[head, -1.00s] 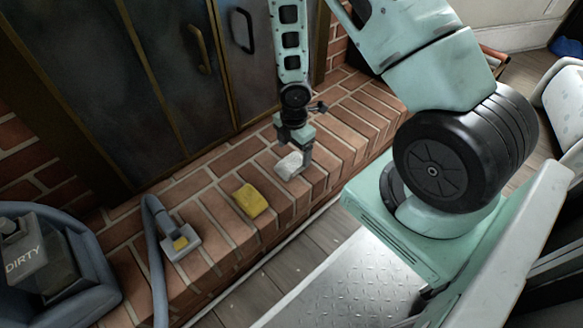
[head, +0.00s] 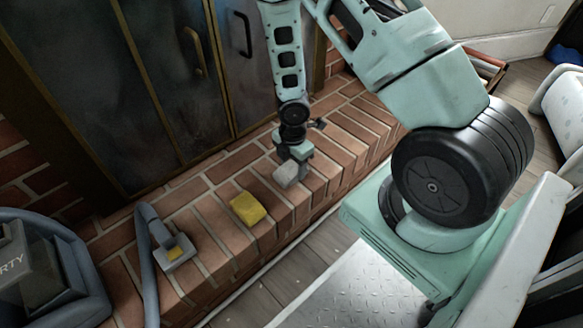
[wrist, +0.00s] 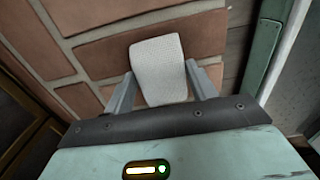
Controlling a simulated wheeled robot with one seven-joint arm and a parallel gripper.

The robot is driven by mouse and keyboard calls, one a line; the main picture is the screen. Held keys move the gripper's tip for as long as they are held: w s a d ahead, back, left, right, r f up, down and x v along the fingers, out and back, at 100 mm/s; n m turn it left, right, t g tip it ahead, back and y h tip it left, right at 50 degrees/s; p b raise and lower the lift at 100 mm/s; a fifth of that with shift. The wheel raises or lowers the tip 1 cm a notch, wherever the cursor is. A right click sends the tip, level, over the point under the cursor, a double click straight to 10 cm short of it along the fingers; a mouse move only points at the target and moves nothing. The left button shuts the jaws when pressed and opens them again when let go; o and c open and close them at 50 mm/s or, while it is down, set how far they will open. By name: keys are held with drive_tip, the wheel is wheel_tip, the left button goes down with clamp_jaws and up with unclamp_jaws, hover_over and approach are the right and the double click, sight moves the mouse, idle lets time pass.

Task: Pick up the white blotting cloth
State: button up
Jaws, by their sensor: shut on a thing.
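The white blotting cloth (head: 287,175) is a small pale folded pad at the brick hearth, under my gripper (head: 292,165) in the head view. In the wrist view the cloth (wrist: 158,70) shows a woven texture and sits between the two fingers of my gripper (wrist: 160,82). The fingers are shut on it, one on each side. Whether the cloth touches the bricks cannot be told.
A yellow sponge-like block (head: 248,208) lies on the brick hearth (head: 215,225), left of the cloth. A grey hose nozzle (head: 173,253) and a vacuum machine (head: 45,265) stand further left. Dark fireplace doors (head: 150,90) with handles rise behind.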

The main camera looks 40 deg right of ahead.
sight(293, 166)
wheel_tip(293, 166, up, 10)
drive_tip(key=p, duration=0.7)
drive_tip(key=shift+o, duration=1)
drive_tip(key=shift+c, duration=0.2)
